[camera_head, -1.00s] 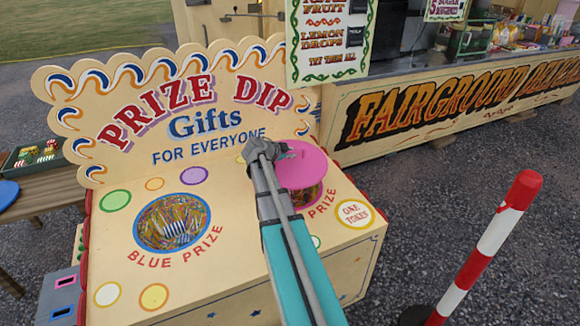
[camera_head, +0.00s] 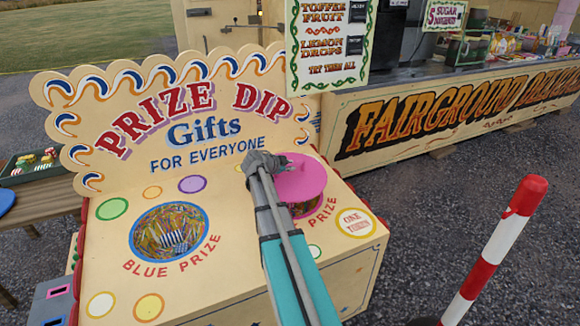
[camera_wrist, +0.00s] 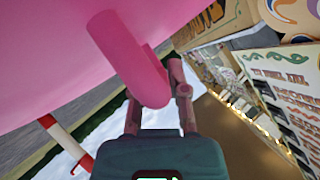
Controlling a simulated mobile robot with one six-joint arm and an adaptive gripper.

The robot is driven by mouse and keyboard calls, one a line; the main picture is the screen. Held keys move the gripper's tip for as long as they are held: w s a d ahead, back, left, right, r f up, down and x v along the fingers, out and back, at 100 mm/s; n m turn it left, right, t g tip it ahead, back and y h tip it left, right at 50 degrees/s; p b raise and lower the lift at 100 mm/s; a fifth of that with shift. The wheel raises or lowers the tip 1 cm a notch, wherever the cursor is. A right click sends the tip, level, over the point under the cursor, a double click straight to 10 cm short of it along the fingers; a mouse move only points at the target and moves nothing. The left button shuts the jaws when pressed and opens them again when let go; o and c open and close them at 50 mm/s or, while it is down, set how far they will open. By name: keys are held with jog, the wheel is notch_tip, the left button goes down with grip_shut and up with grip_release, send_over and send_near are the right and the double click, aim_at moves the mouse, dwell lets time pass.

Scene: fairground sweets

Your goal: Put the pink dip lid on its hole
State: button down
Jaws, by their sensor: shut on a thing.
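The pink dip lid (camera_head: 308,181) is a flat round disc with a handle, in my gripper (camera_head: 270,161). It is over the right hole (camera_head: 303,209) of the prize dip stall, whose dark inside shows below the lid's near edge. I cannot tell whether the lid touches the rim. In the wrist view the pink lid (camera_wrist: 60,60) fills the upper left, and its curved handle (camera_wrist: 143,75) is between the fingers of my gripper (camera_wrist: 158,92). The far side of the right hole is hidden by the lid.
The blue-rimmed hole (camera_head: 132,243) on the left is uncovered, with bright contents. A red and white post (camera_head: 498,245) stands at the right. A sweet stall counter (camera_head: 440,115) is behind to the right, and a hanging sign (camera_head: 328,42) is above the prize dip.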

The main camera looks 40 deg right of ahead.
jog(key=shift+w+f+b, duration=0.15)
jog(key=shift+f+b, duration=1.7)
jog(key=shift+f, duration=0.05)
jog(key=shift+w+f+b, duration=0.15)
jog(key=shift+f+b, duration=1.65)
jog(key=shift+f, duration=0.1)
jog(key=shift+f+b, duration=0.6)
jog(key=c, duration=0.6)
grip_release()
jog(key=shift+o, duration=0.2)
jog(key=shift+r, duration=0.1)
jog(key=r+p, duration=1)
jog(key=shift+s, duration=0.35)
jog(key=s+a+r+n+p, duration=0.1)
jog(key=s+r+p, duration=0.1)
jog(key=r+p, duration=0.8)
jog(key=s+a+r+t+p, duration=0.1)
jog(key=s+a+r+p, duration=0.1)
jog(key=r+p, duration=0.8)
jog(key=shift+s+n+t+y+p, duration=0.3)
jog(key=shift+s+n, duration=0.1)
jog(key=shift+s, duration=0.15)
